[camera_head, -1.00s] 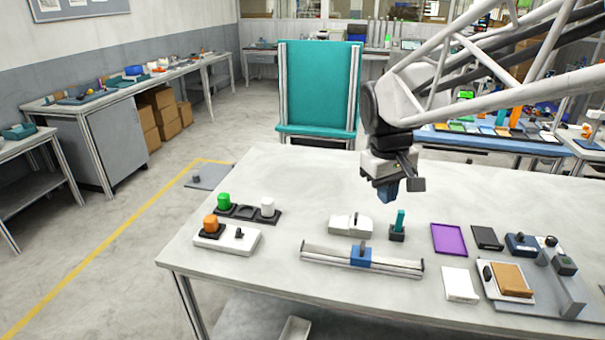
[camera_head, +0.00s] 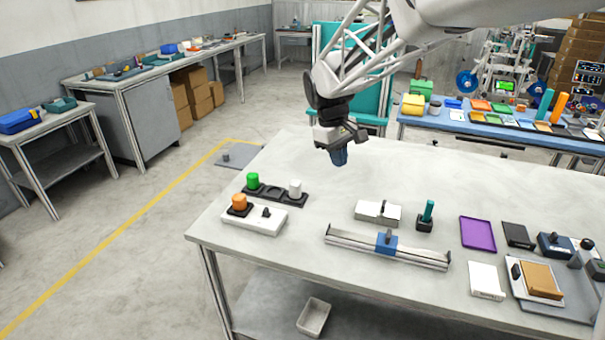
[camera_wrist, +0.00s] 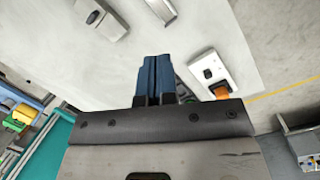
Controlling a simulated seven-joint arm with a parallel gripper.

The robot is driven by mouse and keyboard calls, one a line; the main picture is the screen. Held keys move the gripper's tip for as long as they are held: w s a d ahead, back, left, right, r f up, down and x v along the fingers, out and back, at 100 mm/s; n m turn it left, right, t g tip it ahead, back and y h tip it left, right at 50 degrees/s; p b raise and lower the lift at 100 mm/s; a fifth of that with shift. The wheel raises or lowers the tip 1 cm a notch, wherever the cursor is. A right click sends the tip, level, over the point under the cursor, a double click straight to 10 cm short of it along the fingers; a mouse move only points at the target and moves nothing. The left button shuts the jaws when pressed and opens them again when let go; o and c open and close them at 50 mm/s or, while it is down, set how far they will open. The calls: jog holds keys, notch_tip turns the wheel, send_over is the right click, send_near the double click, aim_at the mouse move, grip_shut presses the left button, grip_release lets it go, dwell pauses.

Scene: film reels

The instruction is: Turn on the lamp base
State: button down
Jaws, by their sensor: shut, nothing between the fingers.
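The lamp base (camera_head: 252,221) is a white box near the left end of the table. It carries an orange cap (camera_head: 239,201) on a black socket and a small black switch (camera_head: 266,212). In the wrist view the base (camera_wrist: 206,62) lies right of the fingers, with the orange cap (camera_wrist: 220,91) partly behind my gripper body. My gripper (camera_head: 339,158) points down with blue fingers, high above the table, behind and to the right of the lamp base. It is shut and empty; the fingers also show in the wrist view (camera_wrist: 155,62).
A black holder (camera_head: 274,194) with a green cap (camera_head: 253,180) and a white cap (camera_head: 295,188) sits just behind the lamp base. A rail with a blue slider (camera_head: 386,243) and a white block (camera_head: 377,213) lie to the right. The table's back middle is clear.

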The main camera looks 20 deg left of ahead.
jog(key=w+a+f+n+h, duration=0.1)
jog(key=w+a+f+n, duration=0.15)
jog(key=a, duration=0.55)
jog(key=w+a+f+n, duration=0.1)
jog(key=a+f, duration=0.3)
jog(key=a, duration=0.3)
jog(key=n+h, duration=0.1)
jog(key=n, duration=0.2)
send_near(266, 211)
jog(key=a, duration=0.1)
jog(key=a+r, duration=0.1)
jog(key=a, duration=0.1)
jog(key=shift+a+r, duration=0.25)
jog(key=shift+r, duration=0.15)
jog(key=shift+f, duration=0.1)
jog(key=shift+x, duration=4.95)
jog(key=shift+w+d, duration=0.1)
jog(key=shift+d, duration=0.05)
jog(key=shift+d, duration=1.1)
jog(key=v, duration=1)
